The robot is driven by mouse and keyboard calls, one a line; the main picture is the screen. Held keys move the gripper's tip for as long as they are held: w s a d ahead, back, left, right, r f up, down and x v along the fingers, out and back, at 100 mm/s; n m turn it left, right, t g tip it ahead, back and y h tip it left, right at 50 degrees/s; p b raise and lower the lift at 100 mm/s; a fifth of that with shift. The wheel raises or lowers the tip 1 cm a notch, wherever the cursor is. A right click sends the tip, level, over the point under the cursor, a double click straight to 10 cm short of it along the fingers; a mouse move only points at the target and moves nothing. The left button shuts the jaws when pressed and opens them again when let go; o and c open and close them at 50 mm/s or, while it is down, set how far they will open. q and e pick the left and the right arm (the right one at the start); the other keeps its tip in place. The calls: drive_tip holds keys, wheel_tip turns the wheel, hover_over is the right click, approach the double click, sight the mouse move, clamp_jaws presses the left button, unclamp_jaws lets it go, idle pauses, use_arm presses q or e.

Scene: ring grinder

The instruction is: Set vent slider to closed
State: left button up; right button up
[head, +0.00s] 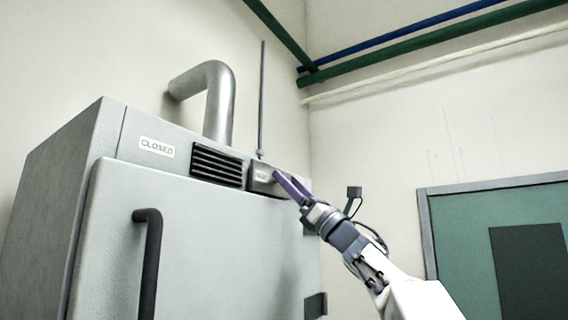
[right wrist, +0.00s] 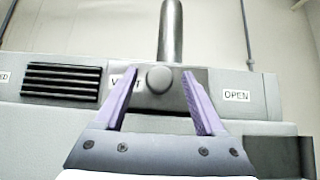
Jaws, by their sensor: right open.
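The vent slider is a grey plate (head: 259,172) on the upper front of the grey cabinet, to the right of the black slatted grille (head: 218,165), whose slats are uncovered. In the right wrist view the plate has a round grey knob (right wrist: 159,79) and a partly hidden VENT label. A CLOSED label (head: 157,147) is left of the grille. An OPEN label (right wrist: 236,95) is right of the slider. My right gripper (head: 286,179) is open, its purple fingers on either side of the knob in the wrist view (right wrist: 160,73); contact cannot be told. My left gripper is out of view.
The cabinet door (head: 210,250) has a black vertical handle (head: 148,262) and dark hinges on its right side. A metal pipe (head: 217,105) and a thin rod (head: 262,100) rise behind the cabinet top. The space in front of the panel left of my gripper looks clear.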

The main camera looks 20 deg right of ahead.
drive_tip(key=shift+p+x, duration=0.6)
drive_tip(key=shift+x, duration=0.5)
clamp_jaws()
idle(0.8)
